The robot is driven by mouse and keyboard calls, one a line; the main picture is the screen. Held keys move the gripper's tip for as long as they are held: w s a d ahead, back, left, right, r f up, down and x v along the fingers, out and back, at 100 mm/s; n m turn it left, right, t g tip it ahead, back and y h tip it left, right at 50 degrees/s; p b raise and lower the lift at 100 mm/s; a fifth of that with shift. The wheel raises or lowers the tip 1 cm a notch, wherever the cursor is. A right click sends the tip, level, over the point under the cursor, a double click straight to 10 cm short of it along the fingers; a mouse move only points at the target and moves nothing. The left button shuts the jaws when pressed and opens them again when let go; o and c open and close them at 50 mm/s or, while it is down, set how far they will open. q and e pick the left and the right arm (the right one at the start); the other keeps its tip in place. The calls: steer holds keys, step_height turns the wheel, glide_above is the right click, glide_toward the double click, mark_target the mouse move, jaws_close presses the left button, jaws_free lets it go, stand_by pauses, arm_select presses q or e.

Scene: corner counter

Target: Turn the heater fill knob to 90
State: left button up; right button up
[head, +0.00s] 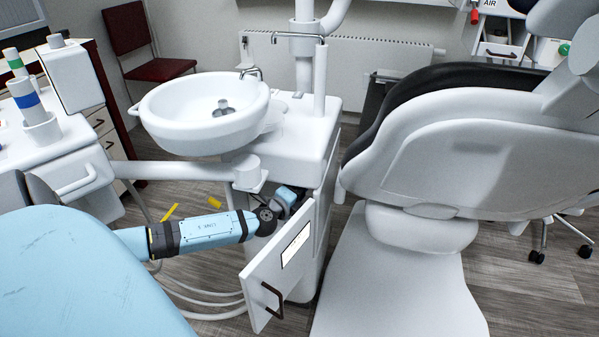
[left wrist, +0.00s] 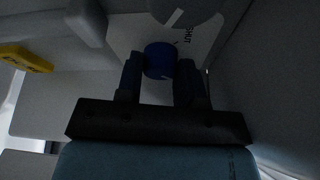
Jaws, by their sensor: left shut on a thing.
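My left arm reaches into the opened cabinet of the white basin unit (head: 285,140) in the head view. My left gripper (left wrist: 159,78) has one finger on each side of a round blue knob (left wrist: 160,58) and is shut on it. The knob sits in front of a pale panel with the printed word "SHUT" (left wrist: 187,35) at its upper right. A grey round part (left wrist: 186,9) with a white mark is partly in view above the knob. In the head view the knob is hidden. No angle scale is readable. My right gripper is not in view.
The cabinet door (head: 268,262) stands open beside my left forearm, its dark handle (head: 272,299) at the lower edge. The basin (head: 205,110) is above. The dental chair (head: 430,150) stands close on the right. Yellow tags (head: 170,212) and hoses lie below and left.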

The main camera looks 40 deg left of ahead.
arm_select(q)
steer(key=o, duration=0.9)
steer(key=shift+s, duration=0.1)
steer(key=s, duration=0.4)
steer(key=s+d+p, duration=0.1)
steer(key=s, duration=0.4)
steer(key=s+d+p, duration=0.1)
steer(key=s, duration=0.3)
steer(key=shift+s+d+r, duration=0.1)
steer(key=shift+s+r, duration=0.15)
steer(key=shift+r, duration=0.1)
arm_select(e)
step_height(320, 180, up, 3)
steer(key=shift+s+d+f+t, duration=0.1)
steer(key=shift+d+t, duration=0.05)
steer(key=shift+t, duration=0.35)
arm_select(q)
steer(key=shift+f, duration=0.1)
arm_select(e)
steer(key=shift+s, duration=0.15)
